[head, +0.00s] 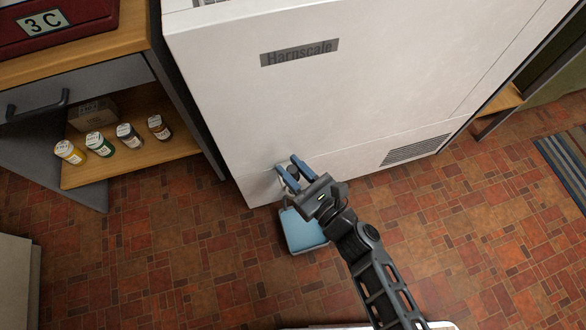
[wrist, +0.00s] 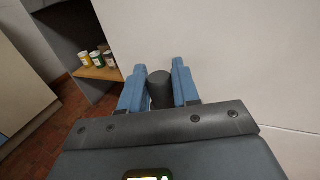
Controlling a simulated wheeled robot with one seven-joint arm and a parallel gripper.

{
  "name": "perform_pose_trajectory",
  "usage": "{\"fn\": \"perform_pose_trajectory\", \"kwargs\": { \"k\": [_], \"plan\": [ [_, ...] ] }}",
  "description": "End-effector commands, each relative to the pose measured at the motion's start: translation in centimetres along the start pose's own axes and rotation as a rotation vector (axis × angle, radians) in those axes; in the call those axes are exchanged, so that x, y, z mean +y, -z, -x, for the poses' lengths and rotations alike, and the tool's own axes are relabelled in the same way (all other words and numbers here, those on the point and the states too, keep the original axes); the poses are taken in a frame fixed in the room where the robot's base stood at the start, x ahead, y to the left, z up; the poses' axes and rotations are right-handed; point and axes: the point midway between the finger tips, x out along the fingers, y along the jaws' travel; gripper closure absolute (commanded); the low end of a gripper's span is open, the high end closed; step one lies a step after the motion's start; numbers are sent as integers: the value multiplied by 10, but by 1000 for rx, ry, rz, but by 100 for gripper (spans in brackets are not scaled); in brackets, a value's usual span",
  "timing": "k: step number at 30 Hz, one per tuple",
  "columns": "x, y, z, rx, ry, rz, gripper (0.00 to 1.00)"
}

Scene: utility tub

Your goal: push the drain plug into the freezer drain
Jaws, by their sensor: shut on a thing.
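My gripper (head: 290,168) is close to the lower front of the white freezer (head: 290,110), its two blue fingers pointing at the panel. It is shut on a dark grey cylindrical drain plug, which shows between the fingers in the wrist view (wrist: 160,90). In the head view the plug is mostly hidden by the fingers and hand. The freezer drain is not visible; the gripper and plug cover that part of the panel. I cannot tell whether the plug touches the panel or sits in an opening.
A blue tray (head: 303,234) lies on the tiled floor below my gripper. A vent grille (head: 414,149) is low on the freezer at right. At left, a wooden shelf (head: 130,160) holds several small bottles and a cardboard box (head: 93,113). The floor around is mostly clear.

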Motion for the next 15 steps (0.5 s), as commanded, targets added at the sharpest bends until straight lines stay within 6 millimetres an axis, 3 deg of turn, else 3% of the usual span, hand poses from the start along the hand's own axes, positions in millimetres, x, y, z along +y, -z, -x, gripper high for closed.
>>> {"fn": "perform_pose_trajectory", "kwargs": {
  "k": [15],
  "plan": [
    [0,46,0,1,0,0,100]
  ]
}}
